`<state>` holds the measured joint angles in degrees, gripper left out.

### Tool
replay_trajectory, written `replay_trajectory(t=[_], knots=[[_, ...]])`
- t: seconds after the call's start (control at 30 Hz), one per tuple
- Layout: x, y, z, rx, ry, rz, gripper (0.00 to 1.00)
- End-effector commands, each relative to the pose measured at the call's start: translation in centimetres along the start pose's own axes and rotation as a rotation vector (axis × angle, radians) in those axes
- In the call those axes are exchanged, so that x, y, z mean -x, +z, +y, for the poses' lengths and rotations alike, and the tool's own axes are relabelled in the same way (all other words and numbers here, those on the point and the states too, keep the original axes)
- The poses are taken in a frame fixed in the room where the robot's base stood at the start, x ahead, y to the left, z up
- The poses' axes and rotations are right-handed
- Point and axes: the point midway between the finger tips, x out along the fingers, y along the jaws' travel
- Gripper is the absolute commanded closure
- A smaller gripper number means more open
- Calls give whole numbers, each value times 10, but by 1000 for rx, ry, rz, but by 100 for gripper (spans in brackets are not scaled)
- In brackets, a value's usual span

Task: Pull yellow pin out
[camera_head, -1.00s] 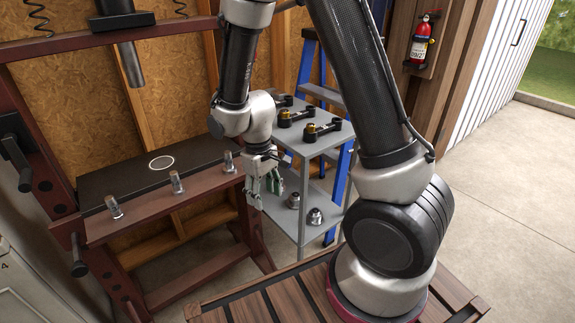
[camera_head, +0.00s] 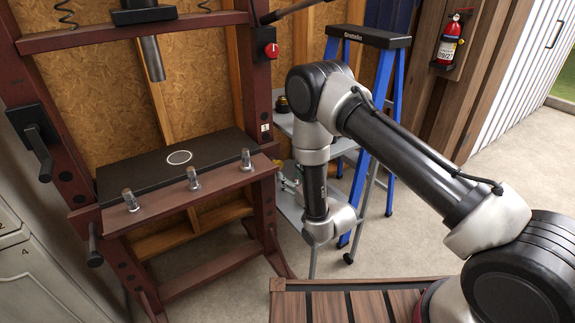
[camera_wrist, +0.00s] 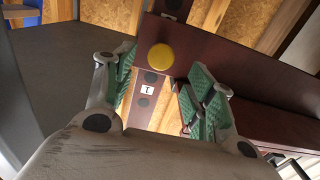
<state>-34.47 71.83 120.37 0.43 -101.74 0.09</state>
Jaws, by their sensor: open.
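The yellow pin shows as a round yellow head (camera_wrist: 160,57) on the dark red press frame (camera_wrist: 205,57) in the wrist view. It lies in the upper middle, ahead of and between the two fingers. My gripper (camera_wrist: 160,85) is open, its green-padded fingers apart and nothing between them. I cannot tell the exact distance to the pin, but the fingers do not appear to touch it. In the head view my gripper (camera_head: 290,184) is partly hidden by my wrist, just right of the press's right post. The pin does not show in the head view.
The grey shelf cart (camera_head: 345,147) and the blue ladder (camera_head: 384,85) stand right of the press. The press bed (camera_head: 222,150) carries a black plate and several upright metal pegs. A wooden table edge (camera_head: 300,284) is in front. Open floor lies at the right.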

Motion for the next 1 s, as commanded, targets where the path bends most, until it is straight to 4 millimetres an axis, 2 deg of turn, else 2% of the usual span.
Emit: replay_trajectory(t=[0.4, 0.5, 0.83, 0.87, 1.0], knots=[[-61, -4, 0, 0, 0, 12, 45], [-71, -3, 0, 0, 0, 10, 45], [-76, -3, 0, 0, 0, 8, 45], [-76, -3, 0, 0, 0, 8, 48], [-76, -3, 0, 0, 0, 8, 74]])
